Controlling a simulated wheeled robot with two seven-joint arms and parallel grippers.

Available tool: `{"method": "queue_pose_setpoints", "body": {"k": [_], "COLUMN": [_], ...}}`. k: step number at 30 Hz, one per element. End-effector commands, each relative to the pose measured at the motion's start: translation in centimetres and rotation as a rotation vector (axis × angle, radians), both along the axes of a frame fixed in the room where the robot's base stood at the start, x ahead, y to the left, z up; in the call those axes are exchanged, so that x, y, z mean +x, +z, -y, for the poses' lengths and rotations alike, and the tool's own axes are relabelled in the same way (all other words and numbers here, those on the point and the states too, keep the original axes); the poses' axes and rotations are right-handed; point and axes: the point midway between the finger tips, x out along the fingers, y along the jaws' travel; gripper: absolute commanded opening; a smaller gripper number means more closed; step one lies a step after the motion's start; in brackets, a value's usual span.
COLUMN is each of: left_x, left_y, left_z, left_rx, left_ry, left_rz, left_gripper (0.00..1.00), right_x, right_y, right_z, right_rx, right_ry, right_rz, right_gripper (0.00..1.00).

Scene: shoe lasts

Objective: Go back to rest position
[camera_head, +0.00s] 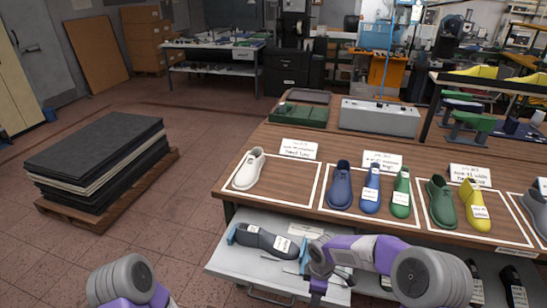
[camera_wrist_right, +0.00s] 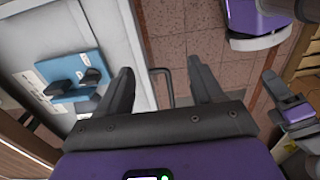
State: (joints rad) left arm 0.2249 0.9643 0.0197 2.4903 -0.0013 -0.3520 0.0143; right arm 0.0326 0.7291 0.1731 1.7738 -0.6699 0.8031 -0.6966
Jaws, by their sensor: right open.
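My right gripper (camera_wrist_right: 165,80) is open in the right wrist view, with nothing between its two dark fingers. The floor and a drawer handle show beyond them. In the head view my right arm (camera_head: 365,255) reaches in over the open drawer (camera_head: 220,262) and hides part of it. My left arm (camera_head: 125,282) shows only at the bottom left edge. In the right wrist view a dark and purple part of mine (camera_wrist_right: 290,108) at the right edge may be the left gripper, but its jaws are unclear.
A dark shoe last (camera_head: 265,240) lies in the drawer. On the table (camera_head: 250,143) stand a white last (camera_head: 249,168) and several blue, green and yellow ones in marked areas with labels. A pallet with stacked dark sheets (camera_head: 95,160) stands left. Floor between is clear.

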Motion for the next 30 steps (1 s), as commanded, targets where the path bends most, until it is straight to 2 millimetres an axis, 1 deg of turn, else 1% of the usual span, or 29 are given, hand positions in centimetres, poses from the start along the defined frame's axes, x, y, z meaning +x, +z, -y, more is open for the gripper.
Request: {"method": "queue_pose_setpoints", "body": {"k": [1, 3, 8, 11, 14, 17, 18, 21, 24, 27, 30], "left_x": [0.0, 0.0, 0.0, 0.0, 0.0, 0.0, 0.0, 0.0, 0.0, 0.0, 0.0], "left_y": [0.0, 0.0, 0.0, 0.0, 0.0, 0.0, 0.0, 0.0, 0.0, 0.0, 0.0], "left_z": [0.0, 0.0, 0.0, 0.0, 0.0, 0.0, 0.0, 0.0, 0.0, 0.0, 0.0], "left_rx": [0.000, 0.000, 0.000, 0.000, 0.000, 0.000, 0.000, 0.000, 0.000, 0.000, 0.000], "left_ry": [0.000, 0.000, 0.000, 0.000, 0.000, 0.000, 0.000, 0.000, 0.000, 0.000, 0.000], "left_rz": [-0.001, -0.001, 0.001, 0.000, -0.001, -0.001, -0.001, 0.000, 0.000, 0.000, -0.001], "left_gripper": [0.43, 0.43, 0.43, 0.43, 0.43, 0.43, 0.43, 0.43, 0.43, 0.43, 0.43], "right_x": [-0.8, -2.0, -4.8, -6.8, -9.3, -12.5, -13.8, -17.1, -19.5, -20.9, -21.5], "right_y": [-1.1, -2.5, -5.5, -7.3, -9.2, -11.2, -12.0, -13.5, -14.4, -14.8, -15.0], "right_z": [-0.4, -1.1, -2.7, -3.7, -4.5, -5.2, -5.4, -5.2, -4.6, -4.0, -3.7], "right_rx": [0.026, 0.072, 0.168, 0.226, 0.281, 0.328, 0.342, 0.351, 0.338, 0.322, 0.313], "right_ry": [-0.032, -0.094, -0.256, -0.383, -0.544, -0.768, -0.874, -1.136, -1.338, -1.463, -1.520], "right_rz": [-0.015, -0.032, -0.078, -0.111, -0.151, -0.201, -0.219, -0.251, -0.257, -0.252, -0.246], "right_gripper": [0.66, 0.66, 0.66, 0.66, 0.66, 0.66, 0.66, 0.66, 0.66, 0.66, 0.66]}}
